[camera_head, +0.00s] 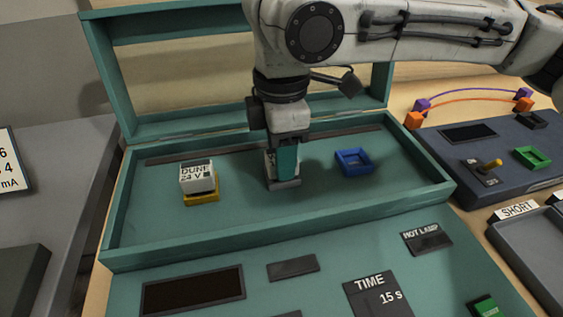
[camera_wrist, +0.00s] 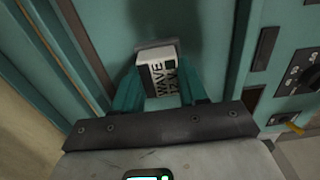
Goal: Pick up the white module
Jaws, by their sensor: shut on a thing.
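My gripper (camera_head: 284,168) points down into the teal tray and is shut on a white module (camera_wrist: 160,76) with dark lettering reading WAVE and 12 V. The wrist view shows the module between the two teal fingers (camera_wrist: 160,90). The module is at a grey socket (camera_head: 285,184) in the middle of the tray; I cannot tell whether it is still seated. In the head view the fingers hide most of it. A second white module (camera_head: 197,177), marked DUNE 24 V, stands in a yellow socket (camera_head: 201,198) to the left.
An empty blue socket (camera_head: 353,162) is to the right of my gripper. The tray's teal rim (camera_head: 280,226) surrounds the sockets, with a raised teal frame (camera_head: 112,90) behind. A console panel (camera_head: 320,268) lies in front.

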